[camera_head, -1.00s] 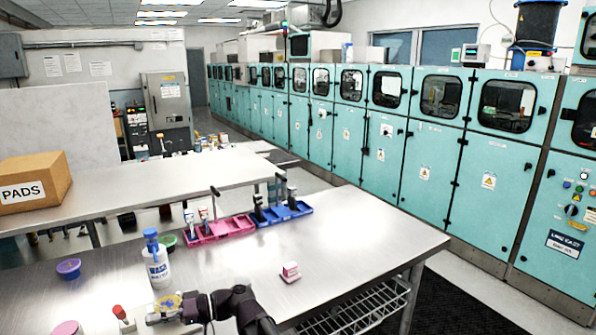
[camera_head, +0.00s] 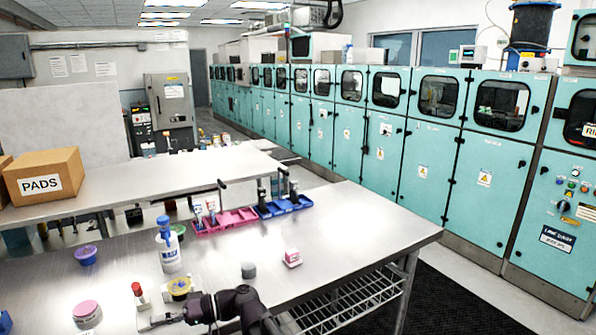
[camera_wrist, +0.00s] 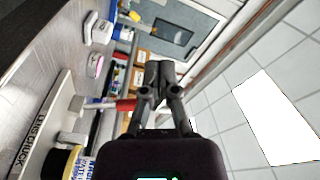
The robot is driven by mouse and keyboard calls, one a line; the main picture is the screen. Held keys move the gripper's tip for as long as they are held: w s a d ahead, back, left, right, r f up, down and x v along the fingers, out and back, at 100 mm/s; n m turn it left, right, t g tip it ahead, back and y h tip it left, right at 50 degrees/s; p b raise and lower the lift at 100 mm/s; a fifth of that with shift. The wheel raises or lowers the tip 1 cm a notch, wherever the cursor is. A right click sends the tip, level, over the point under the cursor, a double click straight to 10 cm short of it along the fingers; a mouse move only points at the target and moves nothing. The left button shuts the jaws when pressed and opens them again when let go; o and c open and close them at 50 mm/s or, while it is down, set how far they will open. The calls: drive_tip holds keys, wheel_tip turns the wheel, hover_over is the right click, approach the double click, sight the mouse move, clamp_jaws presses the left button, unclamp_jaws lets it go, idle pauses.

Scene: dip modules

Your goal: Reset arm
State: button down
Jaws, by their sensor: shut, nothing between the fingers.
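My gripper (camera_head: 172,319) shows at the lower edge of the head view, low over the near table, with my dark arm to its right. In the wrist view my gripper (camera_wrist: 160,72) has its two dark fingers together at the tips, with nothing held. The wrist picture is turned on its side, with the table at left and ceiling panels at right.
A white bottle with a blue cap (camera_head: 168,256) stands behind the gripper. A grey cylinder (camera_head: 248,270) and pink block (camera_head: 292,258) stand to the right. Pink (camera_head: 238,217) and blue (camera_head: 268,211) trays line the back. The table's right end is clear.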

drive_tip(key=w+d+f+m+t+h+p, duration=0.25)
drive_tip(key=d+f+h, duration=0.2)
drive_tip(key=d, duration=0.65)
drive_tip(key=w+d+f+m+t+h+p, duration=0.25)
drive_tip(key=d+f+t+h, duration=0.2)
drive_tip(key=d, duration=0.75)
drive_tip(key=d+f+m+h+p, duration=0.2)
drive_tip(key=d+h, duration=0.6)
drive_tip(key=d, duration=1.5)
drive_tip(key=m, duration=0.2)
drive_tip(key=shift+s+d+f+m+p, duration=0.2)
drive_tip(key=shift+s+d+m+p, duration=0.1)
drive_tip(key=shift+s+p, duration=0.05)
